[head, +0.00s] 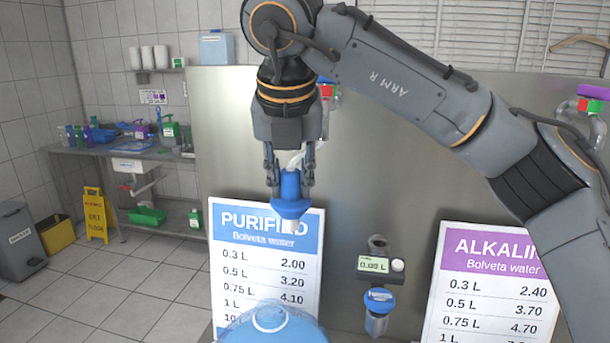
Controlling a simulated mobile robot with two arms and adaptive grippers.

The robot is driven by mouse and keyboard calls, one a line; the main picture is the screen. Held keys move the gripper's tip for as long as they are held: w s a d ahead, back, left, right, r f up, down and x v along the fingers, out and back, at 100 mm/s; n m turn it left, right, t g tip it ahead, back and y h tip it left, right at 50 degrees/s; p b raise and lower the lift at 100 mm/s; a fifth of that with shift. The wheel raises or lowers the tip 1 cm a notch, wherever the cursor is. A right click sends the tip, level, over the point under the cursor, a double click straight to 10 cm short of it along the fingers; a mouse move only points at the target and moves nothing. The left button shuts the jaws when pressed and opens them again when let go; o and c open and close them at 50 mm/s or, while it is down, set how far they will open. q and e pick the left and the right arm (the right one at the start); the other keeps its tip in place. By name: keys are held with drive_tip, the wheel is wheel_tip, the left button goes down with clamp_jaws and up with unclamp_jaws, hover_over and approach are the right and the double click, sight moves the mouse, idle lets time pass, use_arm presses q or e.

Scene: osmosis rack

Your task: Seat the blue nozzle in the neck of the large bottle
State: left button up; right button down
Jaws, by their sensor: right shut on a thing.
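The blue nozzle (290,196) hangs upright below my right gripper (290,178), which is shut on it. Its pale lower tip points down, in front of the blue price sign. The large bottle (265,328) is translucent blue and shows only its top at the bottom edge of the head view. A pale ring, its neck (269,318), is on top. The nozzle is above the bottle, clearly apart from it and a little to the right of the neck in the picture. The rest of the bottle is cut off. My left gripper is not in view.
The blue purified water sign (265,262) and the purple alkaline sign (490,285) stand against a steel panel (385,170). A dispenser with a display (375,265) and a blue fitting is between them. A sink counter (115,150) and yellow floor sign (96,215) are far left.

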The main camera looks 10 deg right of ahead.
drive_tip(key=shift+a+p, duration=0.35)
drive_tip(key=shift+a, duration=1.75)
drive_tip(key=shift+f, duration=0.1)
wheel_tip(320, 180, down, 16)
drive_tip(key=b, duration=1.4)
drive_tip(key=shift+r+b, duration=0.2)
drive_tip(key=shift+b, duration=0.1)
idle(0.7)
idle(0.4)
drive_tip(key=shift+f+b, duration=0.3)
drive_tip(key=shift+b, duration=0.15)
drive_tip(key=shift+f+b, duration=1)
drive_tip(key=shift+f, duration=0.1)
drive_tip(key=shift+f, duration=0.1)
